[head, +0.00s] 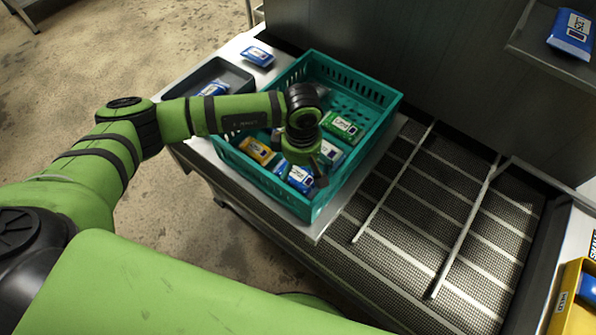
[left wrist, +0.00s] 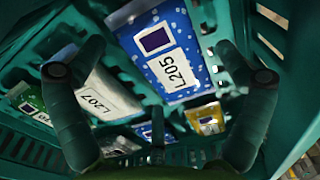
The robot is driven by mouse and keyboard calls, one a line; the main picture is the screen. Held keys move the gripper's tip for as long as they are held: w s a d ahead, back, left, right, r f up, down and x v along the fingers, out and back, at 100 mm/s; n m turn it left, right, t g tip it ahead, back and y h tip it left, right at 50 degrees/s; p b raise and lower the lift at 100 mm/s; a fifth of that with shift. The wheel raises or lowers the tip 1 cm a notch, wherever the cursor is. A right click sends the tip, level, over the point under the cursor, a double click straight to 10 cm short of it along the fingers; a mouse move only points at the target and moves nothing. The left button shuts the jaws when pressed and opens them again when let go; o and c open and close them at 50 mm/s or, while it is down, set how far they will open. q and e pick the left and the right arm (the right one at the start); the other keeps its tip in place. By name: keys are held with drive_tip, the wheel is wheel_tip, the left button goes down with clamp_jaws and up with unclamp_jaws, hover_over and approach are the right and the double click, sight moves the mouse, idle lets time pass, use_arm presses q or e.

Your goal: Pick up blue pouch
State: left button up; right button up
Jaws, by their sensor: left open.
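A blue pouch (head: 297,178) with a white label lies in the teal crate (head: 262,188), near its front corner. In the left wrist view the blue pouch (left wrist: 186,85) shows white dots and the label L205. My left gripper (head: 318,178) points down into the crate, over the blue pouch and partly covering it. In the left wrist view my left gripper (left wrist: 162,75) has its fingers spread, with the blue pouch beyond and between them. Nothing is held. My right gripper is out of view.
The crate also holds a yellow pouch (head: 257,150), a green pouch (head: 341,126) and a white pouch marked L207 (left wrist: 100,98). Other blue pouches lie on the counter (head: 258,56), in a grey tray (head: 240,76) and on a shelf (head: 570,35). A mesh conveyor (head: 420,215) runs at right.

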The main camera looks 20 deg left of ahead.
use_arm(q)
drive_tip(key=c, duration=1.1)
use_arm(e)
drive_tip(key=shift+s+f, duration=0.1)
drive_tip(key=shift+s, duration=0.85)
